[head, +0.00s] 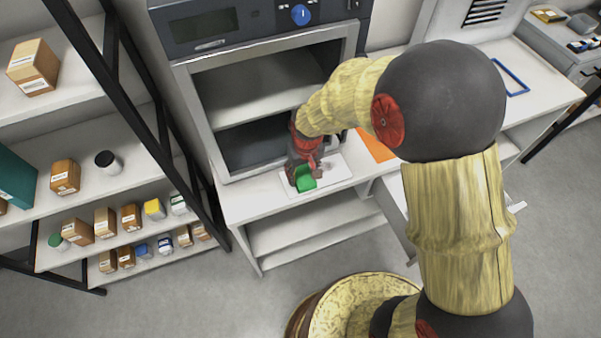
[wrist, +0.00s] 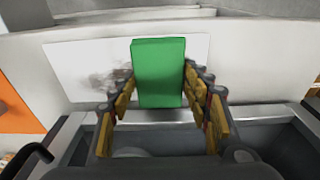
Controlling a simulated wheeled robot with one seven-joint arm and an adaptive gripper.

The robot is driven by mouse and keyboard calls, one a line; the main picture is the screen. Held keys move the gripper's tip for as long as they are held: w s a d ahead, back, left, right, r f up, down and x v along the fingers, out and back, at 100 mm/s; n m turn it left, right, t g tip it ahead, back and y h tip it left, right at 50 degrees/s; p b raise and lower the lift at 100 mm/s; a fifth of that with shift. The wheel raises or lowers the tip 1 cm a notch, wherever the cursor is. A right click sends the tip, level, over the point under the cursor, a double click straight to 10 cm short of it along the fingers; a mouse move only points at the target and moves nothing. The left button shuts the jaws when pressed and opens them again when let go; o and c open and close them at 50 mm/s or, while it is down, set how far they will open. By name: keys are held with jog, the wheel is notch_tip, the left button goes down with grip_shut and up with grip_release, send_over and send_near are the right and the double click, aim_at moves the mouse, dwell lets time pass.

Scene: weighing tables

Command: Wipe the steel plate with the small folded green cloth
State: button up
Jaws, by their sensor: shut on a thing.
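The small folded green cloth (wrist: 158,72) stands between the fingers of my gripper (wrist: 160,92), which is shut on it. The cloth is also seen in the head view (head: 306,180), low over the steel plate. The steel plate (wrist: 72,65) is a pale rectangle lying on the white table in front of the oven-like cabinet. A dark smudge shows on the plate left of the cloth in the wrist view. In the head view my gripper (head: 304,172) and arm cover part of the plate (head: 332,172). I cannot tell whether the cloth touches the plate.
The open cabinet (head: 205,120) stands directly behind the plate. An orange sheet (head: 375,146) lies to the plate's right. A shelf rack (head: 130,215) with several boxes and jars stands at left. A blue frame (head: 511,77) lies on the right-hand counter.

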aim_at(336, 166)
jog(key=shift+w+d+r, duration=0.1)
jog(key=shift+w+d, duration=0.1)
jog(key=shift+d, duration=0.45)
jog(key=shift+w+d, duration=0.2)
jog(key=shift+d, duration=0.45)
jog(key=shift+w+d+f, duration=0.1)
jog(key=shift+w+d, duration=0.2)
jog(key=shift+d, duration=0.85)
jog(key=shift+w+d+f, duration=0.1)
jog(key=shift+w+d, duration=0.2)
jog(key=shift+d, duration=0.9)
jog(key=shift+w+d, duration=0.3)
jog(key=shift+d, duration=0.85)
jog(key=shift+w+d+r+p, duration=0.15)
jog(key=shift+w+d, duration=0.1)
jog(key=shift+d, duration=0.45)
jog(key=shift+w+d+p, duration=0.15)
jog(key=shift+w+d, duration=0.1)
jog(key=shift+d, duration=0.4)
jog(key=shift+a, duration=0.25)
jog(key=shift+a, duration=0.15)
jog(key=shift+s+a+p, duration=0.15)
jog(key=shift+s+a, duration=0.15)
jog(key=shift+a, duration=0.65)
jog(key=shift+s+a+p, duration=0.15)
jog(key=shift+s+a, duration=0.2)
jog(key=shift+a, duration=0.55)
jog(key=shift+s+a+p, duration=0.15)
jog(key=shift+s+a, duration=0.15)
jog(key=shift+a, duration=0.65)
